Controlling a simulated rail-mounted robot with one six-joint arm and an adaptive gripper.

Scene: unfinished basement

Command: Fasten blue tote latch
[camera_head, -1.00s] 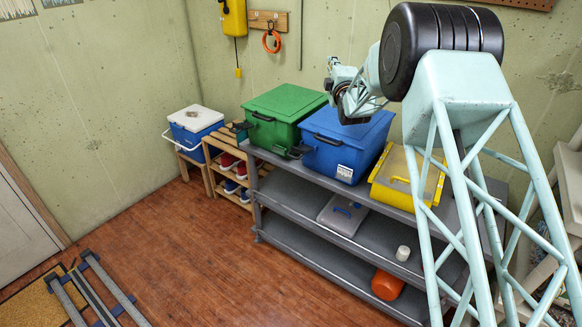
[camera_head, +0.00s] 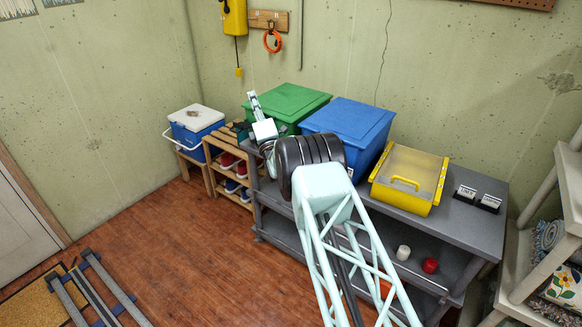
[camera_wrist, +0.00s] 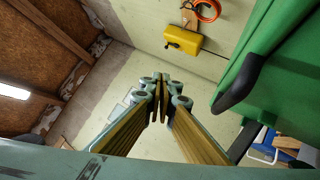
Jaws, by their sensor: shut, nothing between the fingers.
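The blue tote (camera_head: 345,124) stands lidded on the grey shelf's top, between the green tote and the yellow box. Its front is mostly hidden behind my arm in the head view, so I cannot see its latch. The green tote (camera_head: 290,102) stands to its left; in the wrist view it (camera_wrist: 240,65) fills the right side, with a black latch or handle (camera_wrist: 240,84) on it. My gripper (camera_wrist: 160,85) is shut and empty, pointing up the wall. In the head view my wrist is at the green tote's front left, apart from the blue tote's latch area.
A yellow box with a clear lid (camera_head: 410,178) stands right of the blue tote. A blue cooler (camera_head: 195,128) stands on a wooden rack at left. Small dark label blocks (camera_head: 477,197) sit at the shelf's right.

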